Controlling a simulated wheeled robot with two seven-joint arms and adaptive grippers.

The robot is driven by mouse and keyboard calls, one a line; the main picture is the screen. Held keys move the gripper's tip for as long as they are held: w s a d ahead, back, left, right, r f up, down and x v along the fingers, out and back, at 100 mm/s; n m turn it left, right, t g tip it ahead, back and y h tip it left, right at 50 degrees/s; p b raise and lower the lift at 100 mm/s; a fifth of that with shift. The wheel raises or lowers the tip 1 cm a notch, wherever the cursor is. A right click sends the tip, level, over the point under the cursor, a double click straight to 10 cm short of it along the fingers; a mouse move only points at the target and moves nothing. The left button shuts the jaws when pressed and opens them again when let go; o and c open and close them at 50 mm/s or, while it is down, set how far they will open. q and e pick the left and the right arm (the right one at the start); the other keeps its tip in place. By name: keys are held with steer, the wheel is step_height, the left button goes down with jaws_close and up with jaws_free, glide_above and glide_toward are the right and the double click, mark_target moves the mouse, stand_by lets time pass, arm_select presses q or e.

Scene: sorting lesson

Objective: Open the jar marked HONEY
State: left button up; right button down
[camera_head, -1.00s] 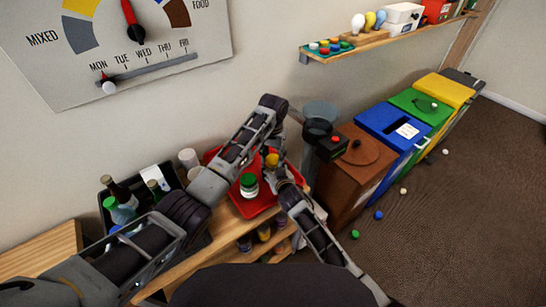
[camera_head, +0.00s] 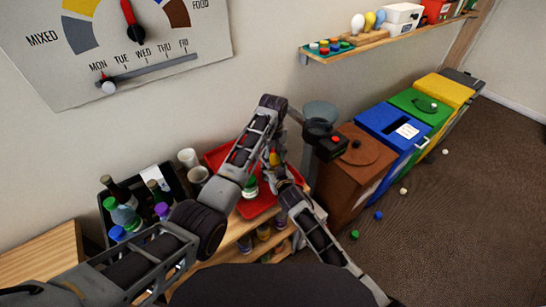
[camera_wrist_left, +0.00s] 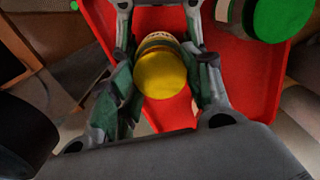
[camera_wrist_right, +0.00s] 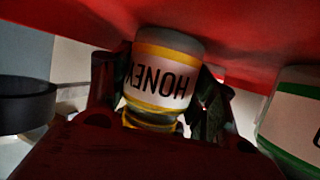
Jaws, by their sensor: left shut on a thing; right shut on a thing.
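The HONEY jar (camera_wrist_right: 165,72) has a yellow-edged white label, which reads upside down in the right wrist view. My right gripper (camera_wrist_right: 160,88) is shut on the jar's body, with a finger on each side. The jar's yellow lid (camera_wrist_left: 161,74) shows from above in the left wrist view. My left gripper (camera_wrist_left: 160,55) is shut around the lid, a finger on each side. In the head view the lid (camera_head: 275,159) is a small yellow patch between the two grippers, above the red tray (camera_head: 262,205). I cannot tell whether the lid is loose from the jar.
A green-lidded jar (camera_head: 250,188) stands on the tray close beside my left arm. A black crate of bottles (camera_head: 125,215) and white cups (camera_head: 188,158) are to the left. A brown bin (camera_head: 350,165) and coloured bins stand right. Small balls lie on the floor.

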arm_select(q)
steer(key=n, duration=0.3)
steer(key=shift+w+n, duration=0.1)
steer(key=shift+n, duration=0.2)
steer(key=o, duration=1.1)
steer(key=shift+r, duration=0.1)
steer(key=shift+r, duration=2.2)
